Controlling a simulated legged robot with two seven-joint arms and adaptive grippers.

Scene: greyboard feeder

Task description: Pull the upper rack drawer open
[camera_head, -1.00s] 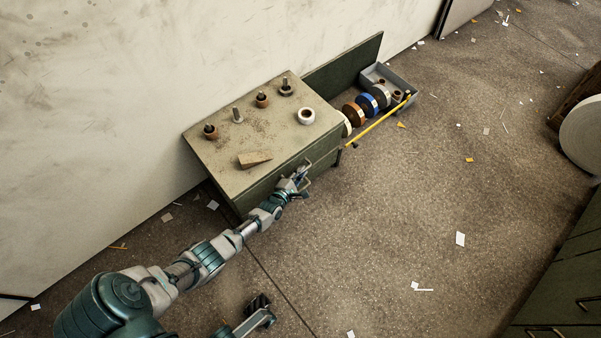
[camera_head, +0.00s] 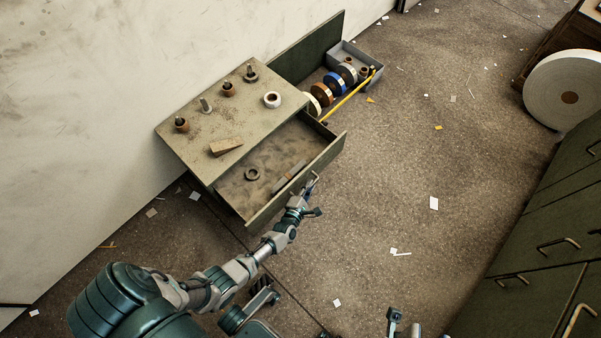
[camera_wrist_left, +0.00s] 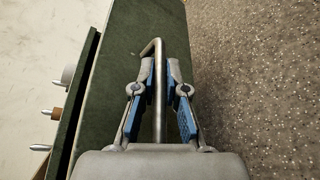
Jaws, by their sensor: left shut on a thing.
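The upper rack drawer (camera_head: 296,180) stands pulled out from the green rack (camera_head: 190,142), so its inside shows. A dark ring (camera_head: 252,174) and a flat grey strip lie in it. My left gripper (camera_head: 309,190) is at the drawer's front face, shut on its bent metal handle (camera_head: 314,180). In the left wrist view the blue-padded fingers (camera_wrist_left: 159,85) lie on both sides of the handle bar (camera_wrist_left: 158,55), with the green drawer front (camera_wrist_left: 118,65) behind. Parts of my other arm show at the bottom edge; its jaws are not clear.
The rack top carries several pegs, a white tape roll (camera_head: 272,99) and a wooden wedge (camera_head: 226,146). A grey bin (camera_head: 372,75) and coloured rolls lie behind it. Green cabinets (camera_head: 540,230) and a large white roll (camera_head: 550,92) stand right. The floor between is open, with paper scraps.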

